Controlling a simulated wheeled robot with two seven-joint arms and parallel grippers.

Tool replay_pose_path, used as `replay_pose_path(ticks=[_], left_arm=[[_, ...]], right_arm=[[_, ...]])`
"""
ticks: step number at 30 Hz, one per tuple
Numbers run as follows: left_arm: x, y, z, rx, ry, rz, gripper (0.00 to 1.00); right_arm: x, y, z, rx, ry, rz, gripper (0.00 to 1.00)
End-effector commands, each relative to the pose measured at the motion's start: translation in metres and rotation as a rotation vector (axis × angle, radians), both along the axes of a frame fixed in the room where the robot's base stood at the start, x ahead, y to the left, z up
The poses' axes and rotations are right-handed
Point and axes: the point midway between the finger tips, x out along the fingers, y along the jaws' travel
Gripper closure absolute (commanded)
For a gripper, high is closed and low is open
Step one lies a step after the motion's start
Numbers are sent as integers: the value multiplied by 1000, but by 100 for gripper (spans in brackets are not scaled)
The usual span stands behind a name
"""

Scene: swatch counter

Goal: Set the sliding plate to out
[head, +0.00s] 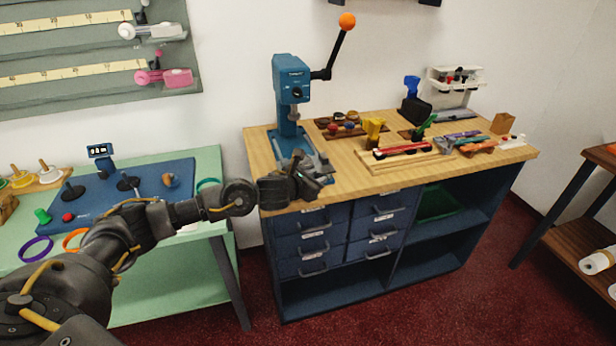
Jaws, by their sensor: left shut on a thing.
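The blue press (290,95) stands at the left end of the wooden-topped workbench, with an orange-knobbed lever raised at its right. A grey sliding plate (320,163) lies at its base, above the counter's front edge. My left gripper (314,183) reaches in from the left and is shut at the near end of the plate. The gripper's dark body hides the exact grip and part of the plate's front. How far the plate is drawn out is hard to tell. My right gripper is not in view.
Brown trays with small items (342,125), yellow clamp (374,131) and several tools lie right of the press. Blue drawers (312,240) are below. A green table (215,160) with a blue mat stands left, under my left arm. Red floor is open in front.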

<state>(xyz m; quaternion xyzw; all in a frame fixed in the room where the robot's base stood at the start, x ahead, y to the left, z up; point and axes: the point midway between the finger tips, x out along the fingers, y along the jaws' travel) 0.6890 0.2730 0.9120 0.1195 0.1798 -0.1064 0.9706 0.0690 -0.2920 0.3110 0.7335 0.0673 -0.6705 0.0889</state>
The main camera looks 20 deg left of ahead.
Motion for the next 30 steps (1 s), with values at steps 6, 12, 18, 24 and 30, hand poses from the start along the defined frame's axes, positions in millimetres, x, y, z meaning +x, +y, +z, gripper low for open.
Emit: replay_pose_path(ticks=[6, 12, 18, 24, 30], left_arm=[[-2, -2, -2, -3, 2, -6, 51], [-2, 2, -1, -3, 1, -1, 51], [-13, 4, 4, -3, -1, -1, 51], [-48, 9, 17, -1, -1, -4, 51], [-81, 14, 31, -2, 0, -5, 51]], right_arm=[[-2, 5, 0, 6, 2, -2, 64], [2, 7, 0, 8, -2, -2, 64], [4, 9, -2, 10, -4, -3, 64], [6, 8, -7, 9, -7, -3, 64], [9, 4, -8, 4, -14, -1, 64]])
